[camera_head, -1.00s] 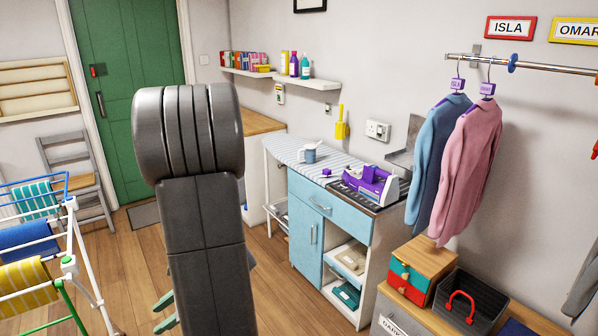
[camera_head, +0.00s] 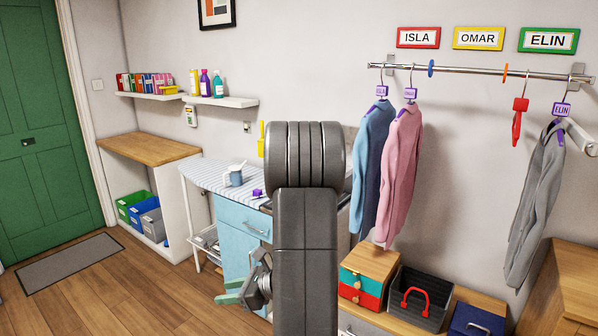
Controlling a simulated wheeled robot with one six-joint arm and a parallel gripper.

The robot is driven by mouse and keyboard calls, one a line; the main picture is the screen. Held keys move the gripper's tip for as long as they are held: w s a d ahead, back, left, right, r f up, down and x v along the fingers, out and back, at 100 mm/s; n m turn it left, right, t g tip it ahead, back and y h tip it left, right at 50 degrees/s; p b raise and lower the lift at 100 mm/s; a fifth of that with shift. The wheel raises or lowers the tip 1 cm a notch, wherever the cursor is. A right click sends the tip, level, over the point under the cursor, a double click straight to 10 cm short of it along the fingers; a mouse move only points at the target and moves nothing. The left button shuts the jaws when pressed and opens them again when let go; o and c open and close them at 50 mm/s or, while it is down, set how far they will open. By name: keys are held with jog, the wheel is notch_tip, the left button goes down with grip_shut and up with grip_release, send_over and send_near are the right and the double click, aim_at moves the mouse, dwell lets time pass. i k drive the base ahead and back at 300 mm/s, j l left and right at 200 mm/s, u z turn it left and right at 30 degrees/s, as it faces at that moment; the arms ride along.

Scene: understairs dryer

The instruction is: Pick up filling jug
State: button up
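A small blue-grey jug (camera_head: 236,177) with a pale part at its top stands upright on the striped ironing surface (camera_head: 207,172), left of my arm. It is small in the picture, so its handle is hard to make out. My gripper (camera_head: 238,290) shows low in the picture beside my arm, its green fingers apart, with nothing seen between them. It is in front of the light blue cabinet and well below the jug in the picture, not touching it. My arm hides the purple iron area to the right.
A small purple item (camera_head: 257,193) lies right of the jug. A shelf (camera_head: 235,102) with bottles is on the wall behind. Hanging garments (camera_head: 400,170), a dark basket (camera_head: 420,296) and a red-and-teal box (camera_head: 361,287) are at right.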

aim_at(234, 172)
jog(key=i+j+z, duration=0.4)
jog(key=i+j, duration=0.15)
jog(key=i+j+z, duration=0.15)
jog(key=j, duration=0.35)
jog(key=i+j+z, duration=0.2)
jog(key=i+j, duration=0.15)
jog(key=i+j+z, duration=0.2)
jog(key=j, duration=0.3)
jog(key=i+j, duration=0.15)
jog(key=j, duration=0.25)
jog(key=i+j, duration=0.15)
jog(key=j, duration=0.25)
jog(key=i+j, duration=0.2)
jog(key=j, duration=0.2)
